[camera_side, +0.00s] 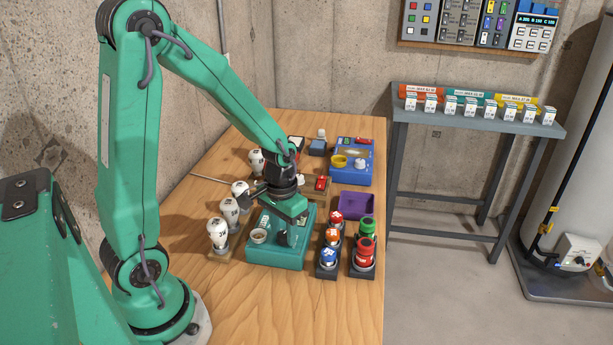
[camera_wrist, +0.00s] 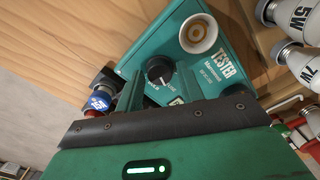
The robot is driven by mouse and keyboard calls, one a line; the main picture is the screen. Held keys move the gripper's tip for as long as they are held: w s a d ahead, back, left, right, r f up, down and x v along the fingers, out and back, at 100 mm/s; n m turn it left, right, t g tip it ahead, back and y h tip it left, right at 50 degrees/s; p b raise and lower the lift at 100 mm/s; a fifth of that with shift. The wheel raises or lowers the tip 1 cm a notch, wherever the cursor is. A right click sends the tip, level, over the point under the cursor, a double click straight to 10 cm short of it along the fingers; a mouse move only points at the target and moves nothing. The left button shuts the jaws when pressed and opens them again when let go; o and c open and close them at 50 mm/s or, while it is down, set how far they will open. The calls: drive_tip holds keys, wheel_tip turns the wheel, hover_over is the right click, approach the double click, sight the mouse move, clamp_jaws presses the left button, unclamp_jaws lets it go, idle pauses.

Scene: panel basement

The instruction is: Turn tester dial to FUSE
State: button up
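The teal tester (camera_side: 275,256) stands on the wooden bench, below my gripper (camera_side: 291,238). In the wrist view, the tester (camera_wrist: 222,82) carries printed lettering and a round cream socket (camera_wrist: 198,34). Its black dial (camera_wrist: 158,69) shows beside my gripper, with a pale pointer mark facing down-right in the picture. Small white labels lie by the dial, too small to read surely.
White bulbs (camera_side: 218,232) stand in a row left of the tester. Red, orange, blue and green capped parts (camera_side: 366,250) stand in dark holders to its right. A purple tray (camera_side: 356,205) and a blue device (camera_side: 352,166) lie behind. Bare bench (camera_side: 330,309) is in front.

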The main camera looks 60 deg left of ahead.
sight(284, 234)
drive_tip(key=shift+r, duration=0.15)
wheel_tip(284, 234, up, 6)
drive_tip(key=shift+r, duration=0.8)
drive_tip(key=shift+d+r, duration=0.1)
drive_tip(key=shift+r, duration=0.05)
drive_tip(key=s+d+r+m+t, duration=0.1)
drive_tip(key=s+d+r+t, duration=0.1)
drive_tip(key=s+d+r, duration=0.1)
drive_tip(key=s+d+r+m+t, duration=0.1)
drive_tip(key=s+d+r+t, duration=0.2)
drive_tip(key=s+r, duration=0.2)
drive_tip(key=shift+r+m+t, duration=0.3)
drive_tip(key=shift+r+m, duration=0.1)
drive_tip(key=shift+r, duration=1.05)
